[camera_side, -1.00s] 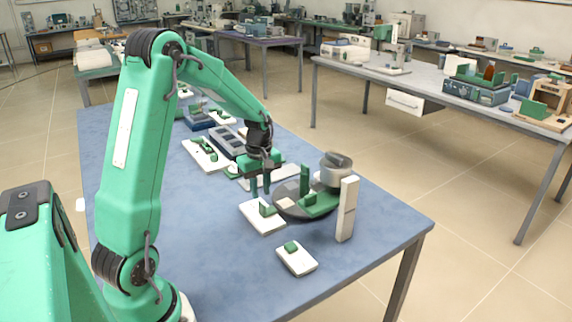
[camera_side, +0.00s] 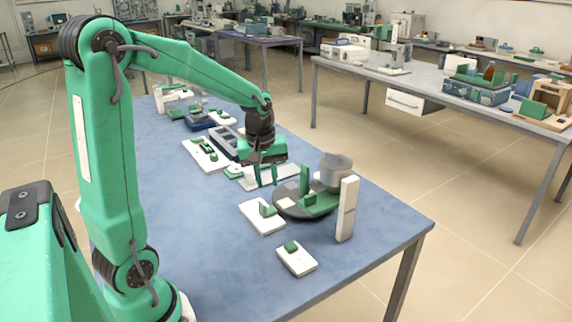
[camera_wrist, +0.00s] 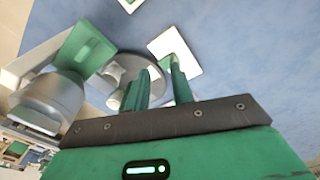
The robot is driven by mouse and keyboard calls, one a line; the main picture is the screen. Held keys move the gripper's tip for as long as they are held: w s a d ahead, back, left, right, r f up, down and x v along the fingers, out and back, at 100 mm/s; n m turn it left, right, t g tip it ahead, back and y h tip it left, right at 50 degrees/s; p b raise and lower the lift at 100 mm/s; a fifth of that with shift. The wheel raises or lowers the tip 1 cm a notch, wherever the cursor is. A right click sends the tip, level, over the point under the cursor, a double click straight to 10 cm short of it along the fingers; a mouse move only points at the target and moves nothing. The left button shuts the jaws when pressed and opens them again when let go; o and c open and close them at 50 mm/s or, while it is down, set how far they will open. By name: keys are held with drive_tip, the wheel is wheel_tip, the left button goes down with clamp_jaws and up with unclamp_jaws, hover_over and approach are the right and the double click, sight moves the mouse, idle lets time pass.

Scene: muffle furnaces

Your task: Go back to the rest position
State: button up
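My gripper (camera_side: 267,184) hangs over the blue table (camera_side: 190,270), with its two green fingers pointing down and a gap between them. It is open and holds nothing that I can see. The fingers also show in the wrist view (camera_wrist: 163,82), apart, over the tabletop items.
A grey cylinder (camera_side: 335,170) and an upright white block (camera_side: 346,208) stand by the disc. A small white plate (camera_side: 298,262) lies at the front. White and blue trays (camera_side: 198,152) lie behind my gripper. The table's left and front parts are mostly clear.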

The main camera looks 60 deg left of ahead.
drive_tip(key=s+d+r+m+t, duration=0.4)
drive_tip(key=s+d+r+m, duration=0.4)
drive_tip(key=s+d+m, duration=0.4)
drive_tip(key=shift+s+d+m+h, duration=0.3)
drive_tip(key=shift+s+d+m, duration=0.1)
drive_tip(key=shift+d+m, duration=0.25)
drive_tip(key=shift+r, duration=0.1)
idle(0.5)
